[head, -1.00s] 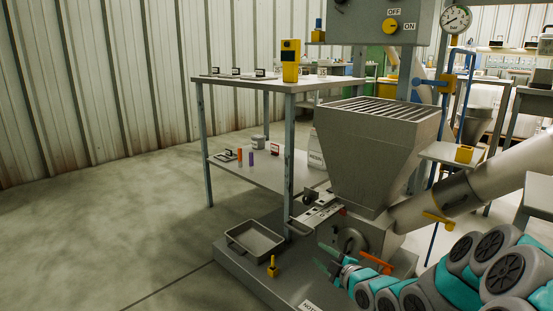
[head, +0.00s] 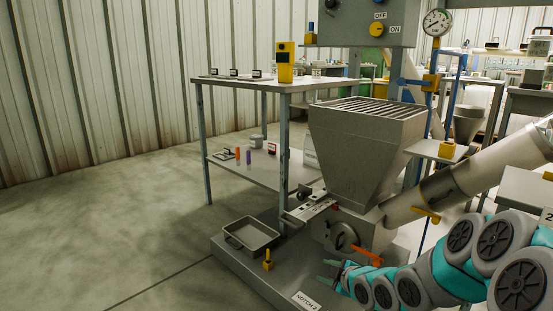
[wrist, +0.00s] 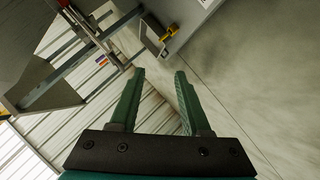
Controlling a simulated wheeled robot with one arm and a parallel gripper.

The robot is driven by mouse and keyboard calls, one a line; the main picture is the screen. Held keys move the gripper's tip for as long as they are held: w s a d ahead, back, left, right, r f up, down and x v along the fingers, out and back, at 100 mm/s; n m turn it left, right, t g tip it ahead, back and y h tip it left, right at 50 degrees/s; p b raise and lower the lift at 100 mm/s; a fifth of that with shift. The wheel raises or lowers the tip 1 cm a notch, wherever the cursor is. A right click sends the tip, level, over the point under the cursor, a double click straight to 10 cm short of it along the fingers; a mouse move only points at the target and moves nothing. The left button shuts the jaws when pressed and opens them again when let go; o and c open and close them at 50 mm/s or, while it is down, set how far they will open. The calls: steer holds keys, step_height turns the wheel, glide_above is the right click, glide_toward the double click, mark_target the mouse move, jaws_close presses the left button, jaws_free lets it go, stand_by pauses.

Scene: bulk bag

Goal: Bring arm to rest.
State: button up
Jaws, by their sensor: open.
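My gripper (head: 326,272) is in front of the hopper machine, low over its grey base plate, at the end of my teal and grey arm. In the wrist view its two green fingers (wrist: 159,75) are apart with nothing between them. The orange lever (head: 367,256) on the machine's lower housing is just above and right of my gripper in the head view. I cannot tell whether any part of my arm touches it.
The hopper (head: 362,150) stands behind my gripper. The floor at left (head: 90,235) is clear.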

steer(key=s+r+m+g+h, duration=0.2)
steer(key=s+m+g, duration=0.25)
steer(key=s, duration=1.05)
steer(key=s+d+r+m+g+h, duration=0.15)
steer(key=s+m+g, duration=0.3)
steer(key=s, duration=0.95)
steer(key=s+r+m+g+h, duration=0.1)
steer(key=s+r+m+g, duration=0.35)
steer(key=s, duration=1.05)
step_height(320, 180, up, 11)
steer(key=m+p, duration=0.1)
steer(key=p, duration=1.1)
steer(key=shift+a+t, duration=0.3)
steer(key=shift+t, duration=0.15)
steer(key=shift+s, duration=0.1)
